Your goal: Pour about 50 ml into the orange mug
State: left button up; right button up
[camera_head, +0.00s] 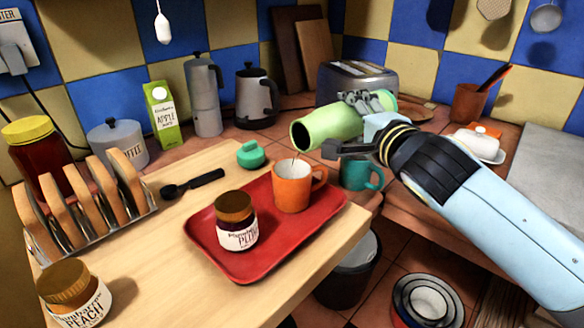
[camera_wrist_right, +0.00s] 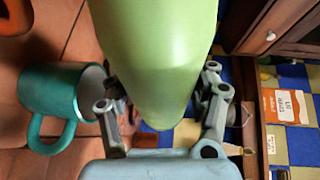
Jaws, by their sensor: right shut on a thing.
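My right gripper (camera_head: 346,124) is shut around a light green flask (camera_head: 335,122). The flask lies nearly on its side, its open dark mouth facing left and slightly down, above the orange mug (camera_head: 291,190). A thin dark streak shows between the mouth and the mug's opening; it looks like liquid. The mug stands upright on a red tray (camera_head: 268,262), handle to the right. The mug's liquid level is hard to tell. In the right wrist view the flask (camera_wrist_right: 155,60) fills the space between the fingers (camera_wrist_right: 163,125). My left gripper is out of view.
A jar of plum jam (camera_head: 236,222) stands on the tray, left of the mug. A teal mug (camera_head: 361,173) stands behind it to the right. A teal stopper (camera_head: 251,154) and a black scoop (camera_head: 192,184) lie on the wooden board. A toast rack (camera_head: 85,205) stands left.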

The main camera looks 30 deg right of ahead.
jog(key=shift+a+r, duration=0.1)
dwell(1.1)
jog(key=m+p, duration=0.1)
jog(key=p, duration=0.1)
jog(key=d+r+m+g+y+p, duration=0.1)
jog(key=m+p, duration=0.1)
jog(key=p, duration=0.1)
jog(key=shift+w+d, duration=0.1)
jog(key=shift+d, duration=0.1)
jog(key=shift+f+p, duration=0.2)
jog(key=shift+p, duration=0.25)
jog(key=shift+f+m, duration=0.25)
jog(key=shift+m, duration=0.05)
jog(key=shift+a+r+g+y+p, duration=0.2)
jog(key=shift+r+g+y+p, duration=0.1)
jog(key=shift+p, duration=0.3)
jog(key=shift+f, duration=0.1)
